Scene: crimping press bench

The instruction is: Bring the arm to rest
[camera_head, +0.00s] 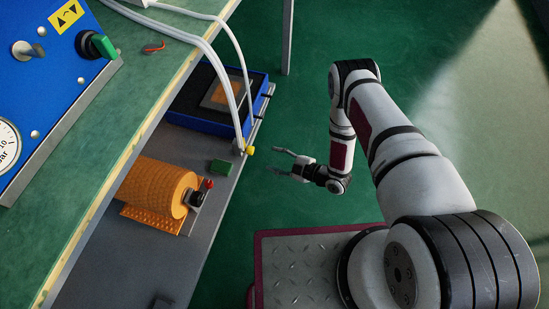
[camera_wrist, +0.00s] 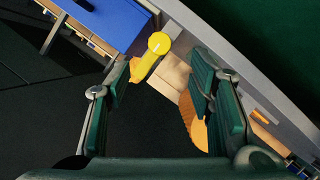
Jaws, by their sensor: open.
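My arm (camera_head: 410,170) reaches up from its base and bends down again to my gripper (camera_head: 282,162), which hangs over the green floor to the right of the bench's lower shelf. The gripper is open and empty. In the wrist view its two fingers (camera_wrist: 165,85) stand apart. A yellow knob or cap (camera_wrist: 159,43) shows beyond the gap between them, and it also shows in the head view (camera_head: 250,150) at the shelf edge. The fingers look clear of it in the head view.
The lower shelf (camera_head: 215,185) holds an orange cylinder (camera_head: 155,187), a green block (camera_head: 222,167) and a blue tray (camera_head: 260,85). White hoses (camera_head: 232,100) run down to the shelf edge. A blue panel (camera_head: 50,70) stands on the benchtop. The floor (camera_head: 270,215) right of the shelf is free.

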